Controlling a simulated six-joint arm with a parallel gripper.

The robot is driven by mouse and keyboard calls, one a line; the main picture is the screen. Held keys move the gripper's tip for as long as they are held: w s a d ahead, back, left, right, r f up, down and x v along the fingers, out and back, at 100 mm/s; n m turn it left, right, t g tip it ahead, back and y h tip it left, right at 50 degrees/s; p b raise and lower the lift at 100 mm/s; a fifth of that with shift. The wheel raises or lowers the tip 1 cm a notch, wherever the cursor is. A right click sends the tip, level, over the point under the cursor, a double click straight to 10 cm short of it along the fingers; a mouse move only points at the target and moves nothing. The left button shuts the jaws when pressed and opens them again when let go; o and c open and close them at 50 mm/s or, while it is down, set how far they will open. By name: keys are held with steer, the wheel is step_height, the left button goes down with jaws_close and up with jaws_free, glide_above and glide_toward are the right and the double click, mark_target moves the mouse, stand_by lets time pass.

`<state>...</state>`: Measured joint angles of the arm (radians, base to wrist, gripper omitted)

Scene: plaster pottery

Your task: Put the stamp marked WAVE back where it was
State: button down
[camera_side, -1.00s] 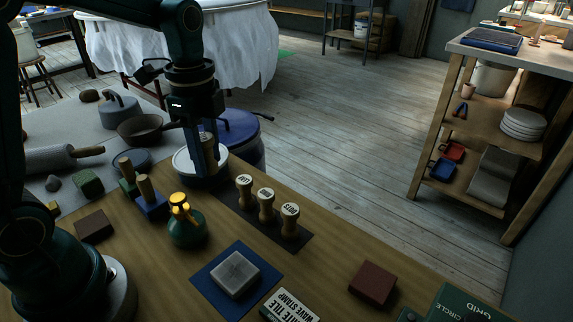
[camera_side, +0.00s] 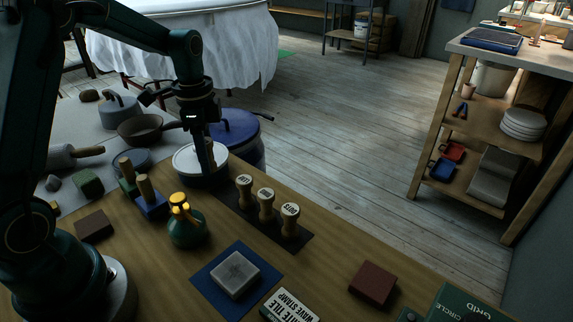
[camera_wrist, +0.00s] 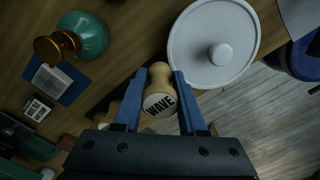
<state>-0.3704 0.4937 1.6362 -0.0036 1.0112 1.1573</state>
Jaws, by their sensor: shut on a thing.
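The stamp marked WAVE (camera_wrist: 160,102) is pale wood with black letters on its round end, which faces the wrist camera. My gripper (camera_wrist: 158,76) is shut on it, with a blue finger on each side. In the side view my gripper (camera_side: 208,160) hangs near the left end of the dark stamp strip (camera_side: 228,197), in front of the white lid; the fingers mostly hide the stamp there. Three other wooden stamps stand upright on the strip: left (camera_side: 245,190), middle (camera_side: 266,205) and right (camera_side: 289,220). Whether the WAVE stamp's foot touches anything is hidden.
A white round lid (camera_wrist: 212,45) lies close beside the gripper. A green bottle with a brass top (camera_side: 187,228) stands at the front left of the strip. A grey block (camera_side: 235,274) lies on a blue mat (camera_side: 209,283). Two blue- and green-based wood-handled tools (camera_side: 150,203) stand left.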

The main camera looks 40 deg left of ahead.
mark_target(229, 192)
steer(key=shift+w+d+f, duration=0.5)
steer(key=shift+d, duration=0.15)
steer(key=shift+w+d+f, duration=0.45)
steer(key=shift+w+d, duration=0.05)
steer(key=shift+d, duration=0.1)
steer(key=shift+f, duration=2.05)
steer(key=shift+f, duration=0.15)
steer(key=c, duration=0.8)
jaws_free()
steer(key=shift+o, duration=0.2)
